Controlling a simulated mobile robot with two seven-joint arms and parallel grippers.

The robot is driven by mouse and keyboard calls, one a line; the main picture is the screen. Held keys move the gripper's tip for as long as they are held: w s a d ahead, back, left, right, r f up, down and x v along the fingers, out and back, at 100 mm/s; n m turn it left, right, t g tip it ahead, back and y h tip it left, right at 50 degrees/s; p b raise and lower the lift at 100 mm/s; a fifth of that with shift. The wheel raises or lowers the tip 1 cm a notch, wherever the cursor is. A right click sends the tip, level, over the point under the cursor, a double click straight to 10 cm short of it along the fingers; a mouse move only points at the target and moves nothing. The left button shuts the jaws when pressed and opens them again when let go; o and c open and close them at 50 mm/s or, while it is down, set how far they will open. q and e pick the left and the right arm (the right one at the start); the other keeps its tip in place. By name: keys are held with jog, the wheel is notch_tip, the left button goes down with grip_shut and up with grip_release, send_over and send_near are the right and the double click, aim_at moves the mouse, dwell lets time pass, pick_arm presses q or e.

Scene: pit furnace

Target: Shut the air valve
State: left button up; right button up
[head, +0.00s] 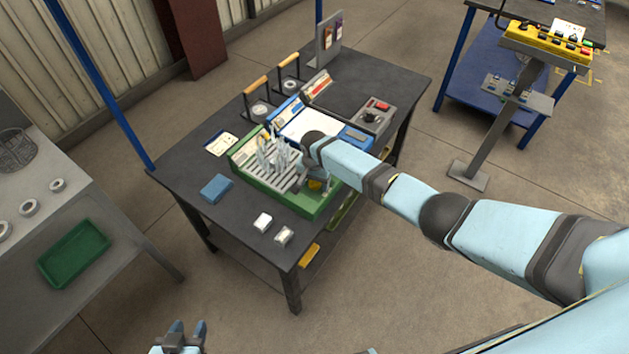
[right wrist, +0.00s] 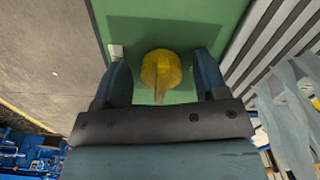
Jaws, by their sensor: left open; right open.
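The air valve appears as a round yellow knob (right wrist: 161,68) with a short lever pointing toward the gripper's palm in the right wrist view. It sits on a green panel (right wrist: 150,30). My right gripper (right wrist: 163,75) is open, with one finger on each side of the knob; I cannot tell whether they touch it. In the head view my right gripper (head: 318,172) is at the right end of the green unit (head: 285,199), mostly hidden by my arm. My left gripper (head: 187,328) is open and empty at the bottom edge.
The dark table (head: 365,75) also holds a blue block (head: 216,188), small white blocks (head: 262,222), a grey control box (head: 374,114) and wooden-handled tools (head: 256,86). A grey bench with a green tray (head: 74,254) stands left. A yellow control panel (head: 545,43) stands right.

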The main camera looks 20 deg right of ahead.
jog(key=c, duration=0.9)
jog(key=shift+c, duration=0.2)
jog(key=shift+n, duration=0.4)
jog(key=n+p, duration=0.1)
jog(key=n, duration=0.2)
jog(key=shift+r, duration=0.1)
jog(key=n, duration=0.4)
jog(key=shift+d+p, duration=0.1)
jog(key=shift+p, duration=0.25)
jog(key=n, duration=0.5)
jog(key=shift+d, duration=0.1)
jog(key=n, duration=0.5)
jog(key=shift+w, duration=0.1)
